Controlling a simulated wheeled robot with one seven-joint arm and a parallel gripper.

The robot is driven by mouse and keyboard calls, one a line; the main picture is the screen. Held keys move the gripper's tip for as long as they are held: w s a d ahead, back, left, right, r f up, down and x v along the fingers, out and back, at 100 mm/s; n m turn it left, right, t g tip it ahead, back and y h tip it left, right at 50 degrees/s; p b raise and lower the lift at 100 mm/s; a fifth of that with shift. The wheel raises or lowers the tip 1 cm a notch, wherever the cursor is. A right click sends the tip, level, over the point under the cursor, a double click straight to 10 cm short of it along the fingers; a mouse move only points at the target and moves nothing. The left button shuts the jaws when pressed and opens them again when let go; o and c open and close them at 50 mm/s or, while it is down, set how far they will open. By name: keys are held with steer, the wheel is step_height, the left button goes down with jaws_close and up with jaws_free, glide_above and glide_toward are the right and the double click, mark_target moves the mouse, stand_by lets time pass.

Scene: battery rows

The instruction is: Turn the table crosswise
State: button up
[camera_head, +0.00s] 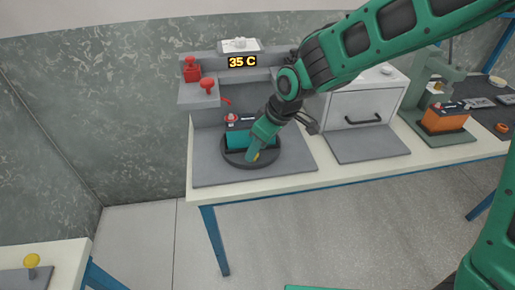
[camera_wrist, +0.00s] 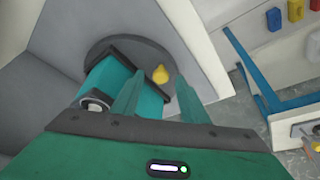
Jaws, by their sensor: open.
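The round dark turntable (camera_head: 272,158) sits on a grey mat at the left of the bench. It also shows in the wrist view (camera_wrist: 125,43). A teal battery (camera_head: 236,139) with a dark top stands on it, its long side running roughly left to right in the head view. It shows in the wrist view (camera_wrist: 106,77), partly behind a finger. A small yellow knob (camera_wrist: 160,74) sticks up near the turntable's rim. My gripper (camera_wrist: 160,78) is open, with the knob appearing between its fingertips. Whether the fingers touch the knob, I cannot tell. In the head view my gripper (camera_head: 255,148) partly hides battery and turntable.
A grey stand with red parts (camera_head: 191,70) and a "35 C" display (camera_head: 242,62) rises behind the turntable. A white cabinet (camera_head: 358,107) stands to the right. Farther right, an orange battery (camera_head: 444,118) sits in a green press. The mat's front is clear.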

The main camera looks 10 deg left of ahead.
steer(key=shift+w+a+f, duration=0.1)
steer(key=shift+a+f, duration=0.1)
steer(key=shift+f, duration=0.35)
jaws_close()
steer(key=shift+a, duration=0.15)
